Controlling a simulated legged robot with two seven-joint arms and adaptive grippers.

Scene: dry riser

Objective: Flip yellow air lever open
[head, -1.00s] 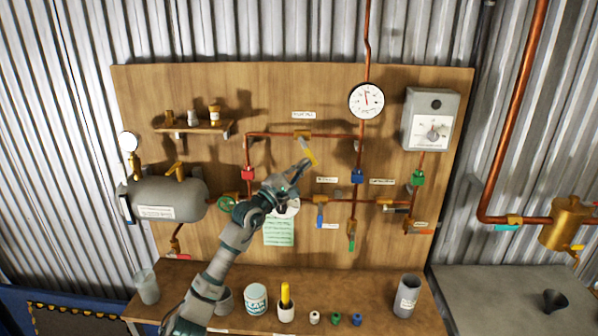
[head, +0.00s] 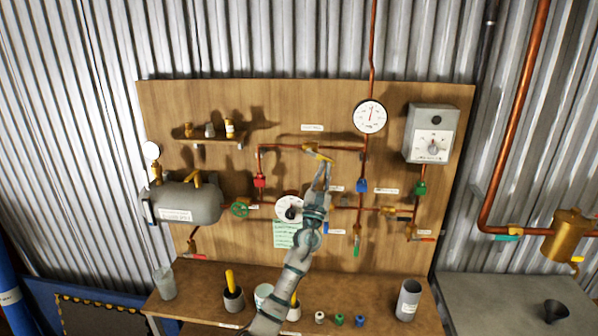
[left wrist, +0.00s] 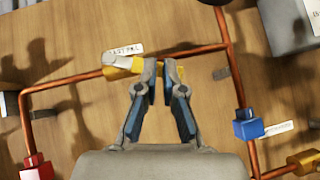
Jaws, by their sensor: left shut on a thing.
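The yellow air lever (head: 321,156) is on a brass valve in the upper horizontal copper pipe of the wooden board. It slopes slightly down to the right from the valve, close to the line of the pipe. My left gripper (head: 322,165) reaches up from below and is shut on the lever. In the left wrist view my left gripper (left wrist: 160,72) has its fingertips around the yellow lever (left wrist: 179,73), hiding its middle part. The valve body (left wrist: 118,71) shows just left of the fingers. My right gripper is not in view.
A red fitting (head: 260,181) and a blue fitting (head: 362,186) sit on the pipes either side below. A round gauge (head: 370,117) and a grey box (head: 431,133) are at upper right. A grey tank (head: 187,203) is at left. Cups stand on the shelf (head: 385,308) below.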

